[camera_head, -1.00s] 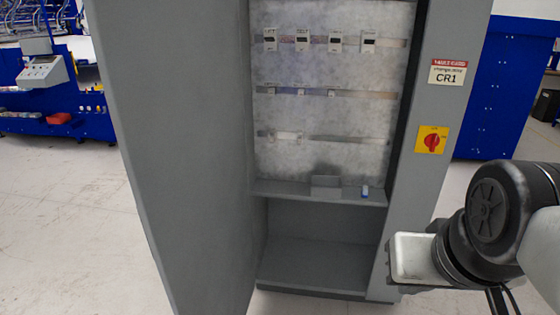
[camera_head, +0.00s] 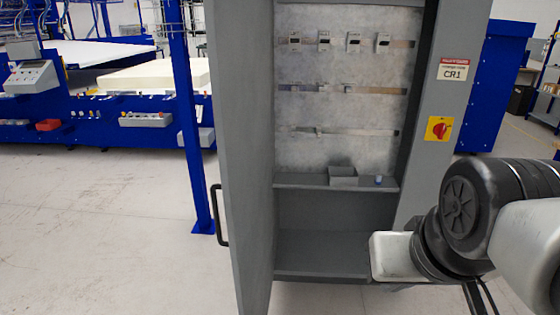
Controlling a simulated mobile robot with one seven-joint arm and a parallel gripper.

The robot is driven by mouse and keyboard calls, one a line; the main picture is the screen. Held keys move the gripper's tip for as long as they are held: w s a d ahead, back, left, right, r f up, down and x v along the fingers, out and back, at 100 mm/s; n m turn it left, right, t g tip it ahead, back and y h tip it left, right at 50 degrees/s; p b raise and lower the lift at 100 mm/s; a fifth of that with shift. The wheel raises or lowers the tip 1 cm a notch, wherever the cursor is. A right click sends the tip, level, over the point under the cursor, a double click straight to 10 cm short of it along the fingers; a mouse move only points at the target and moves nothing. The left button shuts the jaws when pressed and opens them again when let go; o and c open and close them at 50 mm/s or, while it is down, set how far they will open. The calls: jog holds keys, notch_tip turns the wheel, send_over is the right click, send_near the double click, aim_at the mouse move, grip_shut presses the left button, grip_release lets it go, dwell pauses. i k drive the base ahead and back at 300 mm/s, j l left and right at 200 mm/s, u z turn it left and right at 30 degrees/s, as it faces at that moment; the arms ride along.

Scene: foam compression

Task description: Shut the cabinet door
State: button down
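The grey cabinet (camera_head: 455,105) stands at the middle right with its front open. Its door (camera_head: 240,150) is swung wide open toward me at the left of the opening and shows nearly edge-on. A black bar handle (camera_head: 220,215) sticks out on the door's left side. My arm shows at the lower right, in front of the cabinet's right post. My gripper's fingers are not visible, so I cannot see whether it is open or shut. No part of my arm is seen touching the door.
Inside are rails with small breakers and a shelf (camera_head: 290,180) holding a grey box (camera_head: 343,175) and a small blue-topped item (camera_head: 378,180). A red rotary switch (camera_head: 438,129) is on the right post. Blue machinery (camera_head: 100,130) stands behind left. The floor (camera_head: 110,240) left of the door is clear.

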aim_at(237, 33)
jog(key=i+j, duration=0.1)
jog(key=j, duration=0.65)
jog(key=i+j, duration=0.1)
jog(key=j, duration=0.7)
jog(key=i+l, duration=0.1)
jog(key=l, duration=0.15)
jog(key=i+l, duration=0.1)
jog(key=l, duration=0.15)
jog(key=u, duration=0.05)
